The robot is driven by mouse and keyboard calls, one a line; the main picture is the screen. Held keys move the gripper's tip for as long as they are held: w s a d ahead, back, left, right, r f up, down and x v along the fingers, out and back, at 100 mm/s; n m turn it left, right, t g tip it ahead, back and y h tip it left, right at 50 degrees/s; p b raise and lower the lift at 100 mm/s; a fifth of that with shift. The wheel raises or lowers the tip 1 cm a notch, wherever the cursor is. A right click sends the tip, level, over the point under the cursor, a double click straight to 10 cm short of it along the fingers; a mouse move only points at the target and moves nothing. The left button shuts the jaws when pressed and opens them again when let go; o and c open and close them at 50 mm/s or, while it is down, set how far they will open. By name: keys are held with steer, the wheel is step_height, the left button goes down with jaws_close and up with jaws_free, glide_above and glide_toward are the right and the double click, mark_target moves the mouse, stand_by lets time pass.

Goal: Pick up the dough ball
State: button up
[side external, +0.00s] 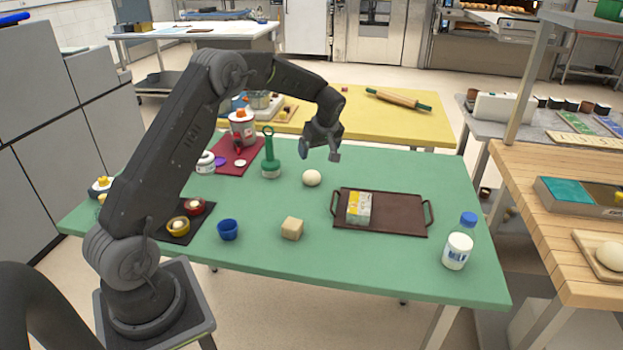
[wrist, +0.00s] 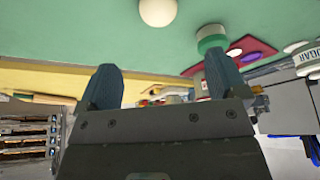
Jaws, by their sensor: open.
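The dough ball (side external: 312,178) is a small cream-white round lump on the green table (side external: 270,255), near the table's middle. In the wrist view the dough ball (wrist: 158,12) shows at the top edge, partly cut off, beyond the fingertips. My gripper (side external: 320,154) hangs above the table, just above and slightly right of the ball in the side view. It is apart from the ball. In the wrist view my gripper (wrist: 162,80) has its two blue-grey fingers spread wide, with nothing between them.
A green-handled tool (side external: 270,158) stands left of the ball. A brown tray (side external: 395,222) with a carton (side external: 358,208) lies to the right. A tan block (side external: 292,228) and a blue cup (side external: 228,230) stand nearer the front. A milk bottle (side external: 458,250) stands at the right corner.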

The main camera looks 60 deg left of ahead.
mark_target(312, 173)
steer(key=x, duration=1.2)
steer(key=shift+d+f, duration=0.1)
steer(key=shift+f, duration=0.3)
steer(key=c, duration=1)
